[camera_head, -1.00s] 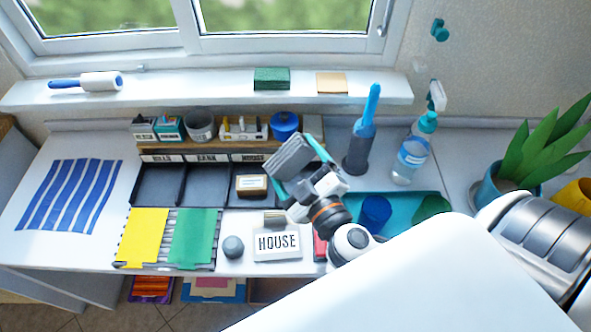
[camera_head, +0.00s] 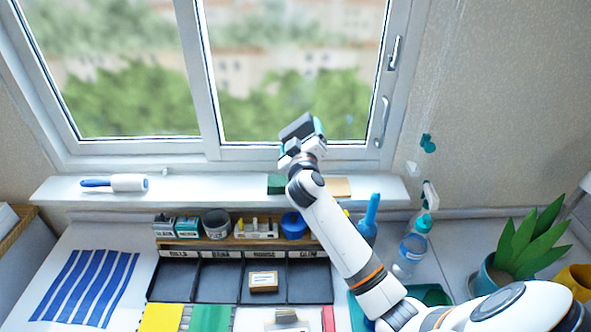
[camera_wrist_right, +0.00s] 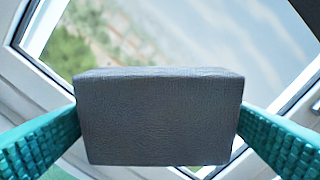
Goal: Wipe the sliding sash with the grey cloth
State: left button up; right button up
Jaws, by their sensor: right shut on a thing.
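My right gripper (camera_head: 305,133) is raised above the window sill, in front of the lower part of the right-hand window sash (camera_head: 290,60). It is shut on the grey cloth (camera_head: 296,125), a folded, block-like pad. In the right wrist view the grey cloth (camera_wrist_right: 158,118) sits between the two teal fingers and hides much of the window behind it. Glass and white frame show around it, tilted in that view. I cannot tell whether the cloth touches the glass. My left gripper is not in view.
The sill (camera_head: 225,188) carries a lint roller (camera_head: 128,183), a green pad (camera_head: 276,184) and a tan pad (camera_head: 340,187). Below stand a spray bottle (camera_head: 411,250), a blue-handled brush (camera_head: 369,222) and black trays (camera_head: 220,282). A potted plant (camera_head: 515,250) is at right. Window handles (camera_head: 383,120) stick out.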

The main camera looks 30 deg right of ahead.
aim_at(301, 108)
jog(key=shift+w+d+r+h, duration=0.3)
jog(key=shift+w+d+r, duration=0.35)
jog(key=shift+r, duration=0.15)
jog(key=shift+b+x, duration=0.55)
jog(key=shift+x, duration=2.35)
jog(key=shift+w+f, duration=0.1)
jog(key=shift+b+x, duration=0.8)
jog(key=shift+x, duration=0.1)
